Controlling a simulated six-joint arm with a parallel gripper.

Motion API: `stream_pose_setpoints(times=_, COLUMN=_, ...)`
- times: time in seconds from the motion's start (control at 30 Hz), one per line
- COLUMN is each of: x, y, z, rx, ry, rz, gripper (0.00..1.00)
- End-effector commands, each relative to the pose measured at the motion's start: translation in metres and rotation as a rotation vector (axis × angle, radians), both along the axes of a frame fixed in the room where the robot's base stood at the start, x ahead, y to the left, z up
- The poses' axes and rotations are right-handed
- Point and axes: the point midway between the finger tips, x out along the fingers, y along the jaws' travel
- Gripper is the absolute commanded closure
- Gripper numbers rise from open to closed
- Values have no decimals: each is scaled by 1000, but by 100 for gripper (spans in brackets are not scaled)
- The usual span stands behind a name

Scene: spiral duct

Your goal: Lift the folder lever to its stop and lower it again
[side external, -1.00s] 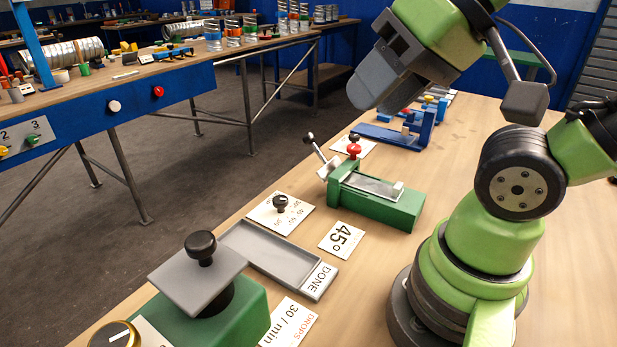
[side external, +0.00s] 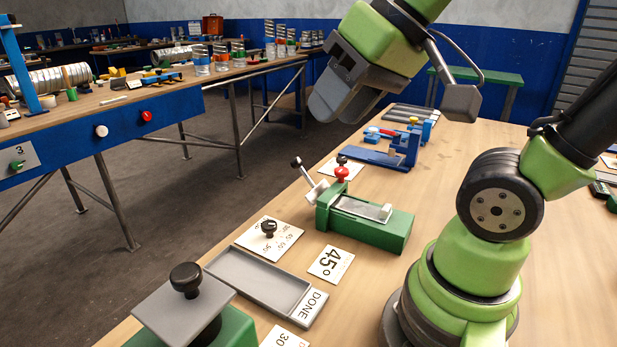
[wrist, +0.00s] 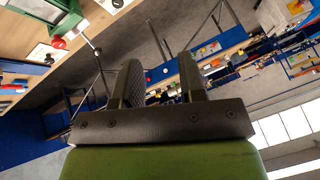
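The green folder (side external: 375,229) stands on the wooden bench in the middle of the side view, with a grey metal plate on top. Its pale lever (side external: 312,182) slants up to the left and ends in a black ball knob (side external: 296,162). My gripper (side external: 338,110) is in the air above and behind the folder, touching nothing. In the wrist view its two fingers (wrist: 162,78) are apart with nothing between them. The folder (wrist: 38,52) shows there at upper left, outside the fingers, with the red knob (wrist: 58,43).
A grey DONE tray (side external: 262,284), a 45° card (side external: 331,264) and a dial plate (side external: 269,237) lie near the folder. A green block with a grey top plate (side external: 184,310) stands in front. A blue fixture (side external: 400,150) stands behind.

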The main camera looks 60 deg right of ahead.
Motion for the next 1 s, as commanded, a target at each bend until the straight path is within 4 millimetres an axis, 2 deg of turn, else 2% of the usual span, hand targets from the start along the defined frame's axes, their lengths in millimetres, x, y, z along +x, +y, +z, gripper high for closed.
stream_pose_setpoints(times=0.1, x=40, y=-24, z=-2, rx=-50, ry=53, rz=43, gripper=63)
stream_pose_setpoints(times=0.23, x=82, y=-60, z=-15, rx=-95, ry=95, rz=114, gripper=63)
stream_pose_setpoints(times=0.37, x=116, y=-106, z=-42, rx=-122, ry=127, rz=187, gripper=63)
stream_pose_setpoints(times=0.43, x=129, y=-133, z=-61, rx=-131, ry=140, rz=225, gripper=63)
stream_pose_setpoints(times=0.6, x=144, y=-192, z=-111, rx=-145, ry=149, rz=310, gripper=63)
stream_pose_setpoints(times=0.7, x=145, y=-216, z=-134, rx=-151, ry=145, rz=346, gripper=63)
stream_pose_setpoints(times=0.83, x=144, y=-230, z=-151, rx=-155, ry=140, rz=372, gripper=63)
stream_pose_setpoints(times=1.0, x=149, y=-231, z=-166, rx=-156, ry=139, rz=383, gripper=63)
